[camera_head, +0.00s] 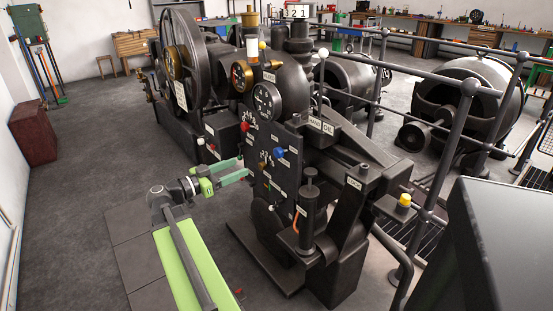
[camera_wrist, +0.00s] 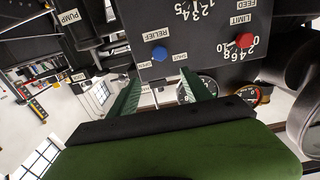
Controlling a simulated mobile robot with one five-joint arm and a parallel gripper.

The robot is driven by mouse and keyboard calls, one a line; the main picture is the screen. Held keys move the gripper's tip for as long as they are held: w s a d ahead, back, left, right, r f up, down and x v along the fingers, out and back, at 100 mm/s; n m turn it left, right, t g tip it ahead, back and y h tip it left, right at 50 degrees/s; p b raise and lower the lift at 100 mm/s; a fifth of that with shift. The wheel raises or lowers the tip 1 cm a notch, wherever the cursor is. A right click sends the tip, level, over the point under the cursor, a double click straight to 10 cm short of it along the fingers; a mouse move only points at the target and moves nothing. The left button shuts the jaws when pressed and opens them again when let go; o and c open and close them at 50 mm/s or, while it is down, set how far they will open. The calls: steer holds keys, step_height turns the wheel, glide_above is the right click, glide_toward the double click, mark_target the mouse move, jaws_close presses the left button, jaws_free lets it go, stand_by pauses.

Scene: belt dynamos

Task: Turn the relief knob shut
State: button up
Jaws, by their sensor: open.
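The relief knob (camera_wrist: 158,54) is a small blue knob on a dark panel (camera_wrist: 205,50) in the wrist view. The word RELIEF is beside it, with SHUT and OPEN labels near it. Which label it points to is too small to tell. A blue knob also shows in the head view (camera_head: 279,152) on the machine's front panel. My gripper (camera_wrist: 161,76) is open and empty, its two green fingers spread apart. In the wrist view the knob appears just beyond the gap between the fingertips, with no contact visible. In the head view my gripper (camera_head: 246,167) is left of the blue knob.
A red knob (camera_wrist: 245,40) marked LIMIT is on the same panel. Dial gauges (camera_head: 267,100) and a large flywheel (camera_head: 181,55) stand above and behind. A railing (camera_head: 455,120) runs along the right. The floor (camera_head: 90,150) at left is clear.

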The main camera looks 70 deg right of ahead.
mark_target(277, 153)
steer(key=x, duration=1.5)
steer(key=shift+s+d, duration=0.2)
steer(key=shift+d, duration=0.05)
steer(key=shift+f, duration=0.1)
jaws_close()
